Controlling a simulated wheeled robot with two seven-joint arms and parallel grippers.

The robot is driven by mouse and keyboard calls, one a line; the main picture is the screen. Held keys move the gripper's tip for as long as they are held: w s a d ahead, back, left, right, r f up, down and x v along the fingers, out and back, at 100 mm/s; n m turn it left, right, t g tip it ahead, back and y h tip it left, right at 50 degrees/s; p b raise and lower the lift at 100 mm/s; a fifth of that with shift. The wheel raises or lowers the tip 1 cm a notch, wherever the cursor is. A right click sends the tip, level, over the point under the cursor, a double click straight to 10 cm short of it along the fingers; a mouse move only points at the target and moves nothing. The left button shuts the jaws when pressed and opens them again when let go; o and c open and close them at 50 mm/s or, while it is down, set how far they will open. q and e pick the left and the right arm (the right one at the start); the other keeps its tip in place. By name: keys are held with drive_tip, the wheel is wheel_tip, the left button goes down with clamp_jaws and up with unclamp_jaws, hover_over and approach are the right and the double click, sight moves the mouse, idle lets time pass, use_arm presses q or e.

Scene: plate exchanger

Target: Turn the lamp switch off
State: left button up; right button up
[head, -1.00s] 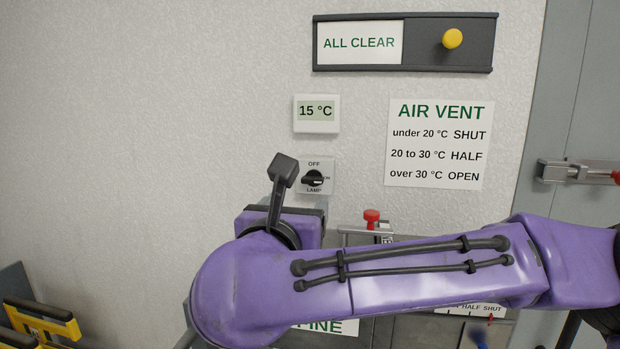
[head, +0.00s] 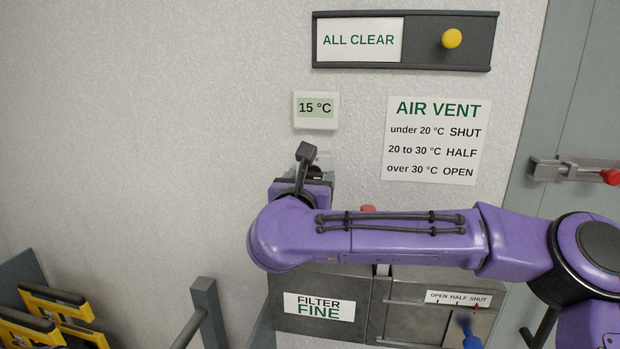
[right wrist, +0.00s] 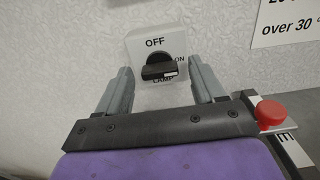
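The lamp switch (right wrist: 160,68) is a black rotary knob on a light plate marked OFF above, ON at the right and LAMP below. In the right wrist view its white mark lies at the right end, towards ON. My right gripper (right wrist: 160,74) is open, its two grey fingers on either side of the knob with gaps. I cannot tell whether the fingertips reach as far as the knob. In the head view my right wrist covers most of the switch plate (head: 324,160) and hides the fingers. My left gripper is not in view.
A 15 °C display (head: 316,110) is above the switch, and an AIR VENT sign (head: 436,140) is to its right. A red knob (right wrist: 269,113) is close to the right finger. A slider panel with a yellow knob (head: 452,39) is higher up. The wall at left is bare.

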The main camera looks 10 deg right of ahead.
drive_tip(key=c, duration=0.9)
drive_tip(key=shift+o, duration=0.2)
drive_tip(key=shift+n, duration=0.3)
drive_tip(key=n+b, duration=0.1)
drive_tip(key=n, duration=0.8)
drive_tip(key=shift+r+n, duration=0.1)
drive_tip(key=shift+n, duration=0.3)
drive_tip(key=n+p, duration=0.1)
drive_tip(key=n, duration=0.1)
drive_tip(key=shift+n, duration=0.3)
drive_tip(key=n+p, duration=0.2)
drive_tip(key=n, duration=0.2)
drive_tip(key=shift+n+p, duration=0.3)
drive_tip(key=shift+n, duration=0.1)
